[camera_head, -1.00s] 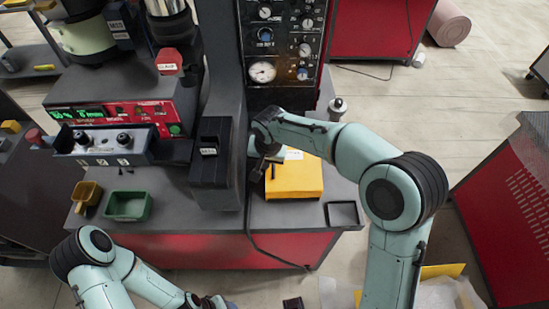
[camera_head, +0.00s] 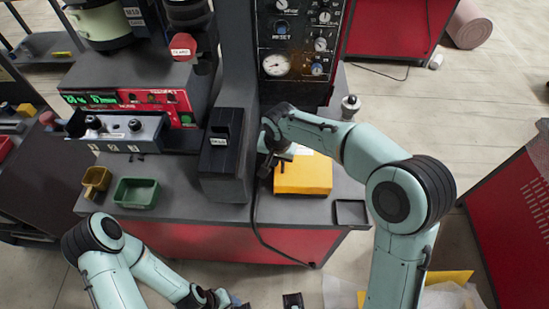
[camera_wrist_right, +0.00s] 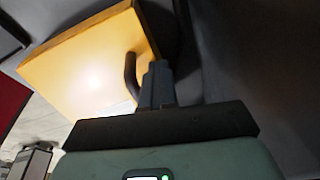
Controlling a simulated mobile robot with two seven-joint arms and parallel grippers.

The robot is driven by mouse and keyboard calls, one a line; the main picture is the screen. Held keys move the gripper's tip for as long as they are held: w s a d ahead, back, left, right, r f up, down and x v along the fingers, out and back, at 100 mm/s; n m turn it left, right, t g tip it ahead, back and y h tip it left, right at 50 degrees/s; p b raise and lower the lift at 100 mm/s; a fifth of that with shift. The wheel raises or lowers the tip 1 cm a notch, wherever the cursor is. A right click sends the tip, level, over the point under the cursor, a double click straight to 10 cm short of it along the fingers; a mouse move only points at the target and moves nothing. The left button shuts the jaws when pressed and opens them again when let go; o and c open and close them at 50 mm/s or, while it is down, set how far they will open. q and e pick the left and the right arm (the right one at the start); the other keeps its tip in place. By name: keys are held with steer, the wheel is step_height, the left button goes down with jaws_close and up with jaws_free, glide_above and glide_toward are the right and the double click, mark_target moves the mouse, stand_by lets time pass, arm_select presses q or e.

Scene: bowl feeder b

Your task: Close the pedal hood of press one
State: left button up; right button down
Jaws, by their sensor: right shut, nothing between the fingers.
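A yellow hood (camera_head: 306,174), which I take for the pedal hood, sits on the grey bench top just right of a black upright box. In the right wrist view the yellow hood (camera_wrist_right: 88,62) shows a bright flat face and a dark curved handle (camera_wrist_right: 131,73). My right gripper (camera_head: 275,165) is over the hood's left side. In its wrist view the right gripper (camera_wrist_right: 157,75) is shut and empty, its fingers close beside the handle; contact is unclear. My left gripper (camera_head: 216,298) is low at the picture's bottom edge, its fingers not clear.
The black box (camera_head: 225,157) stands close left of the hood. A small black tray (camera_head: 351,212) lies to its right. A dark cable (camera_head: 256,225) hangs over the front edge.

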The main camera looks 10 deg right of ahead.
step_height(320, 180, up, 13)
steer(key=s, duration=0.2)
steer(key=shift+s+d+p, duration=0.15)
steer(key=shift+s+p, duration=0.2)
steer(key=shift+p, duration=0.1)
